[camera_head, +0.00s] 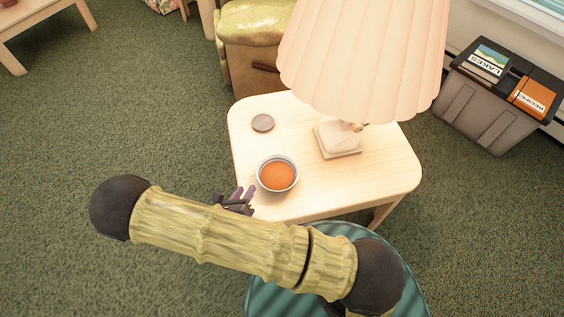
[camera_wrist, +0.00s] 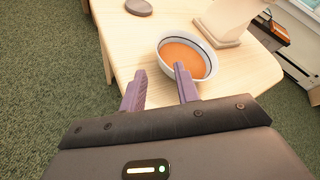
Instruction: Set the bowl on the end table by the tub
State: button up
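A round bowl (camera_head: 278,174) with a grey-white rim and orange inside stands upright on the front part of a pale wooden end table (camera_head: 385,180). The grey tub (camera_head: 484,105) is on the floor just right of this table. My gripper (camera_head: 243,194) is at the table's front left edge, beside the bowl. In the wrist view my gripper (camera_wrist: 160,69) has its two purple fingers apart with nothing between them. The right finger overlaps the near side of the bowl (camera_wrist: 190,52); I cannot tell whether it touches.
A lamp (camera_head: 365,50) with a wide pleated shade stands behind and right of the bowl. A round coaster (camera_head: 262,123) lies at the back left. A teal seat (camera_head: 270,298) is below my arm. Open green carpet (camera_head: 110,120) spreads left.

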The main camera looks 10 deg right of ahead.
jog(key=s+d+r+n+g+y, duration=0.1)
jog(key=d+r+n+g+y, duration=0.2)
jog(key=d+r+n, duration=0.7)
jog(key=s+d+r+n+g+y, duration=0.2)
jog(key=d+r+n+g, duration=0.4)
jog(key=n, duration=1.9)
jog(key=d+r+y, duration=0.1)
jog(key=d+r, duration=0.3)
jog(key=r, duration=0.5)
jog(key=shift+s+d+r+n+g, duration=0.15)
jog(key=shift+s+d+n+g, duration=0.05)
jog(key=shift+d+n+g, duration=0.1)
